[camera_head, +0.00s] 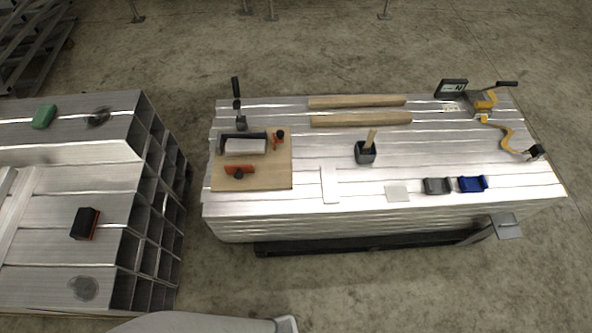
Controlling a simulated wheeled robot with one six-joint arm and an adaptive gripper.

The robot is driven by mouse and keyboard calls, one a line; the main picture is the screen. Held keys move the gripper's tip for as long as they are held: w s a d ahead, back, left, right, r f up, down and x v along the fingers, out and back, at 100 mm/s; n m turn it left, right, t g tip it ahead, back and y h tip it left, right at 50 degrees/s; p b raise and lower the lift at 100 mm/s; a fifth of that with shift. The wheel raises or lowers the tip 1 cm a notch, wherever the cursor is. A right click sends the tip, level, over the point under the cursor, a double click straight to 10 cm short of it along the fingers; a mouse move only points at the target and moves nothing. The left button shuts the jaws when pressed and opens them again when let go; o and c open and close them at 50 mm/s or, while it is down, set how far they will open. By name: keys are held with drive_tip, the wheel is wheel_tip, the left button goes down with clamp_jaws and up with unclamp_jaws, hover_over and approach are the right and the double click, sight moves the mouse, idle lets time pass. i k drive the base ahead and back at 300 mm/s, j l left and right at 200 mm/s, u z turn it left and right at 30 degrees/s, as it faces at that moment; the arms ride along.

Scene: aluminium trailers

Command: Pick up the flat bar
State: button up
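A pale, flat bar-shaped piece (329,184) lies near the front edge of the aluminium-plank bench (300,208), just right of the wooden board. It points roughly from front to back and looks almost the same colour as the planks. Nothing covers it. Long pale strips (16,210) also lie on the left aluminium stack, cut off by the picture's left edge. A grey part of my own body shows at the bottom edge, well in front of the bench. My gripper is not in view.
A wooden board (270,176) with clamp-like tools lies left of the bar. A dark cup (365,153), a pale square plate (397,192), and grey (437,186) and blue (472,184) blocks lie to its right. Two wooden bars (360,119) lie behind. Floor separates both stacks.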

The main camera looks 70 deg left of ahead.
sight(331, 194)
drive_tip(key=u, duration=1.5)
